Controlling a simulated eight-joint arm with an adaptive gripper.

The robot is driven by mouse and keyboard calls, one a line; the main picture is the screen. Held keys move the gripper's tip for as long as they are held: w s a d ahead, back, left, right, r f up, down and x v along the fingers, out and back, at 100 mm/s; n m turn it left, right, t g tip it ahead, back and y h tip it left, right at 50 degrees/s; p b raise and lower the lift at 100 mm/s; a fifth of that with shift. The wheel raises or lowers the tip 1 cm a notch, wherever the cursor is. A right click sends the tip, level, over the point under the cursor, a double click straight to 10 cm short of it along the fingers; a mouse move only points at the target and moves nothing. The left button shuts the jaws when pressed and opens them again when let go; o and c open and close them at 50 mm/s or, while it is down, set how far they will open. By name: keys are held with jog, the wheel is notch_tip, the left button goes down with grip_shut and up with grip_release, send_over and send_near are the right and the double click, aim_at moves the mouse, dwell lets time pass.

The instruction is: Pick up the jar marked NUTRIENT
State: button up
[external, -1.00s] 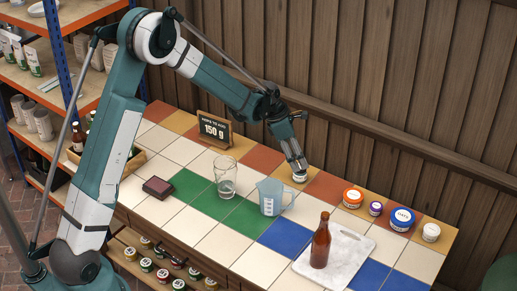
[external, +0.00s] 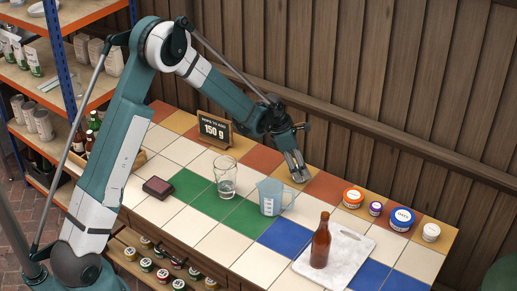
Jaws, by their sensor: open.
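My gripper (external: 297,172) points down over the back row of tiles, just behind the clear measuring jug. Its jaws are open. Whether a jar stands between or under the fingertips is too small and covered to tell.
The measuring jug (external: 270,197) stands close in front of my gripper, with a glass (external: 226,176) to its left. A brown bottle (external: 321,241) stands on a white board (external: 340,262). The wooden wall is close behind.

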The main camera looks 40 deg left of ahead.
dwell(0.5)
jog(key=c, duration=0.9)
jog(key=shift+r, duration=0.1)
jog(key=shift+r+p, duration=0.7)
jog(key=shift+r, duration=4.2)
